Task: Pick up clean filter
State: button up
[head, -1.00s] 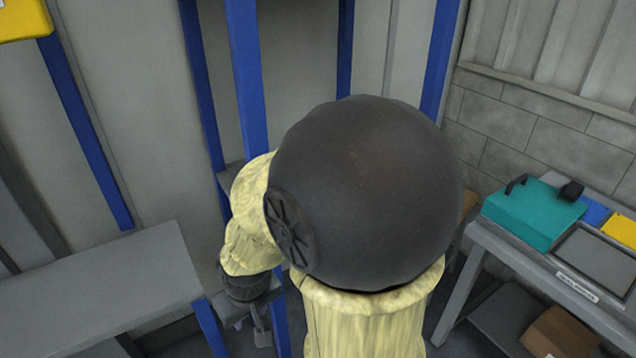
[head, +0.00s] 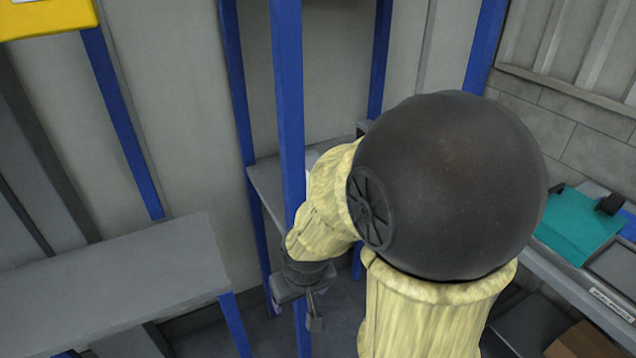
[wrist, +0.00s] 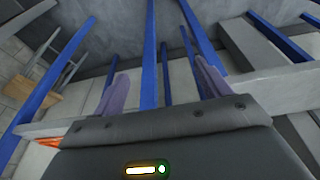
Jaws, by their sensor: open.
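I cannot pick out a clean filter in either view. My gripper (head: 312,306) is low in the head view, beside a blue upright post and partly hidden by my own pale-sleeved arm. In the wrist view my gripper (wrist: 160,68) has its two purple-grey fingers wide apart, with nothing between them but blue posts and wall further off. A small pale patch on the shelf behind the blue post is too hidden to name.
Blue posts (head: 288,100) stand close to my arm, with a grey shelf (head: 268,183) behind. A grey bench (head: 110,275) is at left, a yellow box (head: 45,18) above. A teal case (head: 580,222) lies on the right-hand table. An orange thing (wrist: 47,142) shows at the wrist view's left.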

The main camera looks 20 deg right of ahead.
jog(key=w+d+n+t+y+p, duration=0.25)
jog(key=w+d+t+p, duration=0.35)
jog(key=w+d+p, duration=0.45)
jog(key=s+d+r+m+t+h+p, duration=0.1)
jog(key=d+r+m+t+p, duration=0.1)
jog(key=d+r+t+p, duration=0.4)
notch_tip(320, 180, up, 3)
jog(key=t, duration=0.3)
jog(key=shift+s+d+h, duration=0.2)
jog(key=shift+d+h, duration=0.15)
jog(key=shift+d, duration=0.05)
jog(key=shift+f+b, duration=0.2)
jog(key=shift+b, duration=0.1)
jog(key=w+b, duration=0.1)
jog(key=b, duration=0.3)
jog(key=shift+w+d+f, duration=0.1)
jog(key=shift+d+f, duration=0.05)
jog(key=shift+d, duration=0.05)
jog(key=w+b, duration=0.1)
jog(key=b, duration=0.4)
jog(key=shift+w+a+b, duration=0.1)
jog(key=shift+a+b, duration=0.1)
jog(key=shift+b, duration=0.2)
